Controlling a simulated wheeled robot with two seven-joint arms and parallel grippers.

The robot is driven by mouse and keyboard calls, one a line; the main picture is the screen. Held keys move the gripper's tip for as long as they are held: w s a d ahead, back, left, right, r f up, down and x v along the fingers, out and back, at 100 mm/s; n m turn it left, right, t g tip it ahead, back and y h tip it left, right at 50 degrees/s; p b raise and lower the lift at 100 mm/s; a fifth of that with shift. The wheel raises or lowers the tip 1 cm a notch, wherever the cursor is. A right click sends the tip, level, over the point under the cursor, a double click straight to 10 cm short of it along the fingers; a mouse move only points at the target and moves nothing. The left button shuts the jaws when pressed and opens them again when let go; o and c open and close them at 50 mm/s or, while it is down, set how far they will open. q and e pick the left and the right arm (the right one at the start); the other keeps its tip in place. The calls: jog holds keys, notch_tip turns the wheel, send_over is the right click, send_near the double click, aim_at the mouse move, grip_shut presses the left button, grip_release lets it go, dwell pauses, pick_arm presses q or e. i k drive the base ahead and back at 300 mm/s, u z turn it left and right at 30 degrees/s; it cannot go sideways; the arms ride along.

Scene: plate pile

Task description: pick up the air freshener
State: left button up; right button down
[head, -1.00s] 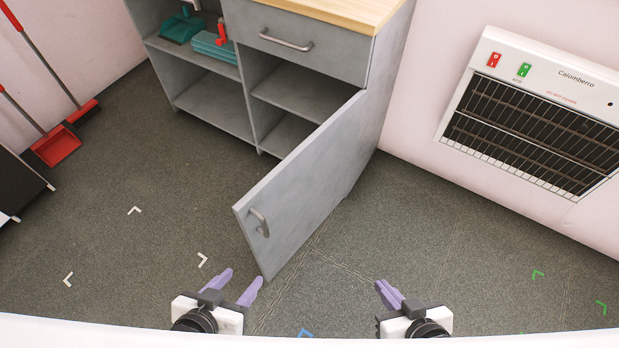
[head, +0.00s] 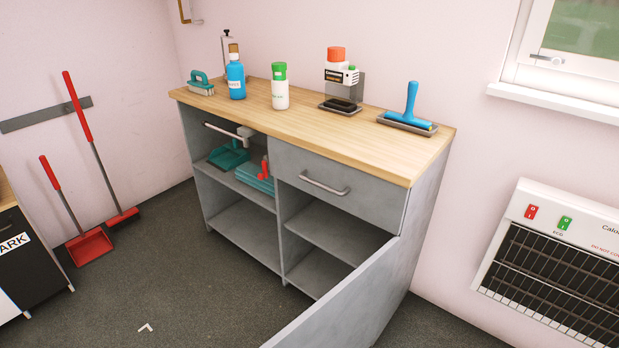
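Several bottles and cleaning items stand on the wooden top of the grey cabinet (head: 335,215); none is clearly labelled as an air freshener. A white device with an orange top and a dark base (head: 338,78) stands toward the right. A white bottle with a green cap (head: 280,90) stands upright left of it. Neither of my grippers is in view.
A blue-handled tool (head: 408,110) lies at the right of the top, a teal brush (head: 201,84) at its left. The cabinet door (head: 345,300) hangs open into the floor space. A wall heater (head: 560,260) is right; a red dustpan (head: 88,245) is left.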

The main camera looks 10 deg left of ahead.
aim_at(280, 92)
jog(key=u, duration=0.45)
jog(key=k, duration=1.1)
jog(key=u, duration=1.15)
jog(key=i, duration=1)
jog(key=u, duration=0.25)
jog(key=i, duration=2.3)
jog(key=z, duration=1.15)
jog(key=i, duration=1.25)
jog(key=z, duration=1.25)
